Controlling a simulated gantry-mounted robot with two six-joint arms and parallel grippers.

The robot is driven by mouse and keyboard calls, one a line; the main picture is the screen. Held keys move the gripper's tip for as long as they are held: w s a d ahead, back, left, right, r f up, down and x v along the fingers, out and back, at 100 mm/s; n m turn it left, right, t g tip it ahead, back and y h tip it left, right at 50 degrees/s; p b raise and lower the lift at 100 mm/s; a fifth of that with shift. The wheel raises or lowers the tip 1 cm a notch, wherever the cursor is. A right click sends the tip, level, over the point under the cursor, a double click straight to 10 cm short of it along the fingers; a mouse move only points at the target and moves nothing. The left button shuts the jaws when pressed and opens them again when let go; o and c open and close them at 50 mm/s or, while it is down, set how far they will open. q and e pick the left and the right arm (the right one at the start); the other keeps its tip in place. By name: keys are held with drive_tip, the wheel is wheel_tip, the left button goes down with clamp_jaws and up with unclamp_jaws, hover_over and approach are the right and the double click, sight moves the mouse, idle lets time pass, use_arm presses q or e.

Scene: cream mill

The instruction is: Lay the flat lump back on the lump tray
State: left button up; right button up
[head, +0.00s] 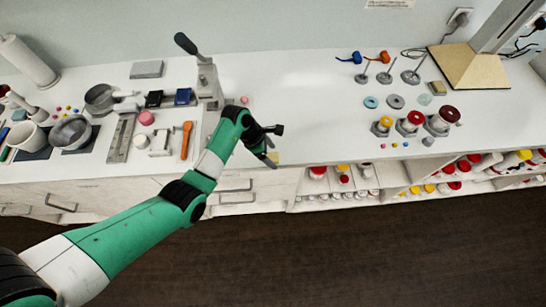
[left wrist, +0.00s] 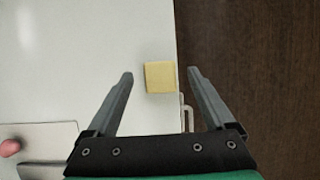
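A flat yellow square piece (left wrist: 160,77) lies on the white counter at its front edge; it shows partly in the head view (head: 272,158). I cannot tell for sure that it is the flat lump. My left gripper (head: 274,145) is open and empty above the front edge. In the left wrist view the yellow piece shows between and beyond the fingertips (left wrist: 160,73), apart from both. A pink round lump (head: 146,117) and a pale one (head: 141,141) sit on the left of the counter. I cannot make out which thing is the lump tray. My right gripper is out of view.
A lever press (head: 207,82) stands behind my left arm. A small pink piece (head: 245,99) lies near it. An orange tool (head: 186,140), bowls (head: 71,132) and blocks crowd the left. Spools (head: 410,122) stand at right. The back middle of the counter is clear.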

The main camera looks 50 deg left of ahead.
use_arm(q)
clamp_jaws()
drive_tip(key=shift+r, duration=0.1)
